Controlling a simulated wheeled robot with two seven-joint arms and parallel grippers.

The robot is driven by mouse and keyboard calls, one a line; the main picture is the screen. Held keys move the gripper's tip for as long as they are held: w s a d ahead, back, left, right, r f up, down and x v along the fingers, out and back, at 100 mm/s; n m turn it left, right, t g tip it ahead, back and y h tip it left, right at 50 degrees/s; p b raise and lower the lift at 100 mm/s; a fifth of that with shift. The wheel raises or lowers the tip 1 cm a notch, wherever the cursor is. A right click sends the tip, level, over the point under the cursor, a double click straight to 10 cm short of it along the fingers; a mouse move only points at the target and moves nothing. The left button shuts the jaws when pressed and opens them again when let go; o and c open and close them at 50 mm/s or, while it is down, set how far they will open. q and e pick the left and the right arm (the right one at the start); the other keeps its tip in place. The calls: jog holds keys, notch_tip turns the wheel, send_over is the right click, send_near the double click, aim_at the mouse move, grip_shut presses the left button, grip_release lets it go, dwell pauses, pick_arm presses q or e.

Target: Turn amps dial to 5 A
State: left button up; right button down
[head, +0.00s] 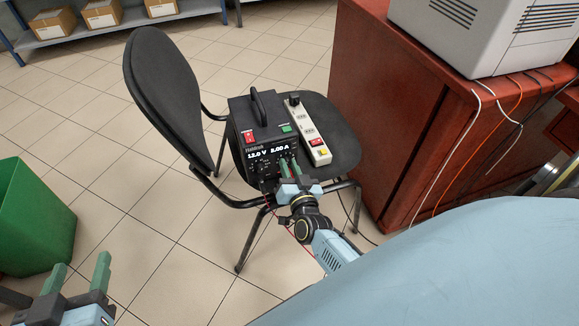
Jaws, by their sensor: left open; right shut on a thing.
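The black power supply (262,140) sits on the seat of a black chair. Its lit display (269,151) shows 12.0 V and what looks like 2.00 A, in small digits. My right gripper (289,168) is at the right part of its front panel, below the amps reading. Its green fingers are shut on what appears to be the amps dial, which they hide. I cannot see the dial's pointer. My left gripper (77,272) is open and empty at the lower left, far from the power supply.
A white power strip (310,130) with a red switch lies on the chair seat (335,120), right of the supply. The chair back (160,85) rises at left. A red-brown cabinet (400,110) stands at right; a green bin (35,215) is at left. Tiled floor between is clear.

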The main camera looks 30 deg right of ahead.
jog(key=m, duration=0.3)
jog(key=shift+m+p, duration=0.3)
jog(key=shift+m, duration=1.7)
jog(key=m, duration=0.3)
jog(key=shift+m+y+b, duration=0.3)
jog(key=shift+m+y, duration=0.1)
jog(key=shift+m, duration=0.9)
